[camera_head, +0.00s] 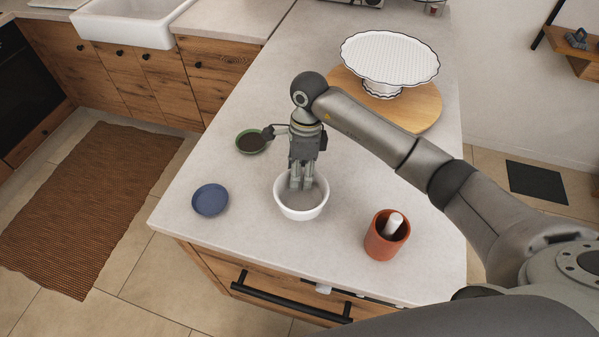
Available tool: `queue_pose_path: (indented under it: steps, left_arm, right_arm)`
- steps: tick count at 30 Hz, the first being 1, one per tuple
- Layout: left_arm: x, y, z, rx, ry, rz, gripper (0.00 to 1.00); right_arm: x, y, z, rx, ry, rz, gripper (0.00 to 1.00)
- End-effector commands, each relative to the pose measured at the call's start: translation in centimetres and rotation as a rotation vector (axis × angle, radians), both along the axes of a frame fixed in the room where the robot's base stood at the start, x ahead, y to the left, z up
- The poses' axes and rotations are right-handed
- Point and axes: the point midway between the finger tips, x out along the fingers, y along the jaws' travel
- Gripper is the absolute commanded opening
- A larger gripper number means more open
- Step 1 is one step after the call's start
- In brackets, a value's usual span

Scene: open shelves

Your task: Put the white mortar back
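A white bowl-shaped mortar (301,211) stands upright on the pale countertop near its front edge. My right gripper (301,184) points down over it, with the fingertips inside or just above its opening. The two fingers look close together, but whether they grip anything is unclear. The gripper hides part of the mortar's far rim. My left gripper is not in view.
A red-brown mortar (380,247) with a white pestle (393,224) stands to the right. A blue dish (210,200) and a green bowl (247,148) with dark contents are to the left. A white cake stand (390,58) sits on a round wooden board (425,107) behind.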

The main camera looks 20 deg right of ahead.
Motion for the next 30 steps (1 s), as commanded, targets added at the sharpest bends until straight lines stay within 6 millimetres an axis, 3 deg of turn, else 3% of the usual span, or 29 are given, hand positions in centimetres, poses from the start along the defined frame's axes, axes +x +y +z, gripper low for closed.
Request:
queue_pose_path:
  steps: [1,5,18,30]
  left_arm:
    - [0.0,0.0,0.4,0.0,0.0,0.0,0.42]
    - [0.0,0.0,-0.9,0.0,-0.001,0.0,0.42]
    - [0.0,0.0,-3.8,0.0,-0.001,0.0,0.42]
    - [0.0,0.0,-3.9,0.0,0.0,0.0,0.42]
  right_arm:
    - [0.0,0.0,0.4,0.001,0.0,0.0,0.36]
    - [0.4,-0.2,1.9,0.001,-0.006,0.001,0.36]
    - [1.3,-1.3,10.6,-0.001,-0.004,0.0,0.36]
    - [1.4,-1.5,12.0,0.0,0.001,0.0,0.36]
